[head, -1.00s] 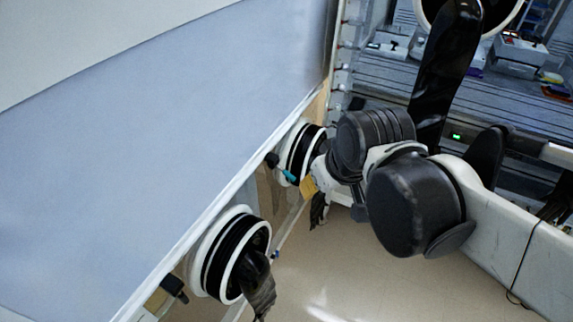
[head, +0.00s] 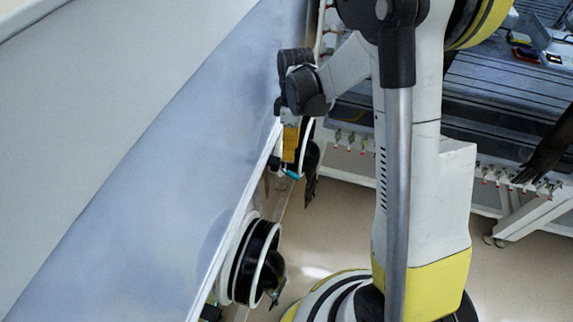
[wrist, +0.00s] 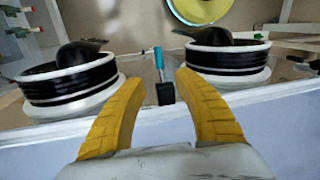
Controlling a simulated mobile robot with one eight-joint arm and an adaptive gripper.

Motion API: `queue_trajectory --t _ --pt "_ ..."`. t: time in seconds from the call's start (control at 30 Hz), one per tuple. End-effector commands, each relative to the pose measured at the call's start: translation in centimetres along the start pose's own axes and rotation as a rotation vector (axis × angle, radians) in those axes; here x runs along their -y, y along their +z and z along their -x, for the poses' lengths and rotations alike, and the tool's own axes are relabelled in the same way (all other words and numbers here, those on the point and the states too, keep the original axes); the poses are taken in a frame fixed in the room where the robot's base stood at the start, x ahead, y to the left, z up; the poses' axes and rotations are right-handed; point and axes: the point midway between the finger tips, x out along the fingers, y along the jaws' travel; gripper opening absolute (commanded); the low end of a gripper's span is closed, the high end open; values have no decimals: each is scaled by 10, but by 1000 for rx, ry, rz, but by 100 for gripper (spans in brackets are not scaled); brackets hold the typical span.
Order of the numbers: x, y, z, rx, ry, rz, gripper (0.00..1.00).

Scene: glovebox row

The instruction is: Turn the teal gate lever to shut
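The teal gate lever (wrist: 159,60) shows in the wrist view between two glove ports, as a short teal bar with a black piece (wrist: 165,93) at its near end. In the head view a bit of the teal lever (head: 293,175) shows just below my gripper (head: 290,145). In the wrist view my gripper (wrist: 157,79) has its two yellow fingers spread wide. The lever appears in the gap between the fingertips, with nothing held. I cannot tell how far it lies beyond them or whether a finger touches it.
Black-ringed glove ports stand left (wrist: 68,85) and right (wrist: 228,58) of the lever, with dark gloves hanging from them. The nearer port (head: 245,262) is lower in the head view. The pale glovebox panel (head: 150,160) slopes along the left.

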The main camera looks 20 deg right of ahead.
Motion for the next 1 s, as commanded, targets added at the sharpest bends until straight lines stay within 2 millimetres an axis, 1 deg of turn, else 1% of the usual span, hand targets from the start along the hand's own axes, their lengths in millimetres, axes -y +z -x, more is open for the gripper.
queue_trajectory --t 0.03,0.2,0.3,0.43,0.6,0.9,0.97,1.0 --pt "-1 0 -11 0 0 0 37" --pt "-1 0 -46 0 1 -1 37" --pt "-1 0 -65 0 2 -2 37" --pt "-1 0 -84 -1 2 -3 37" --pt "0 0 -96 -1 2 -3 37" --pt "0 0 -97 -1 2 -3 36" --pt "0 0 -97 -1 2 -3 17" --pt "0 0 -97 -1 2 -3 5"
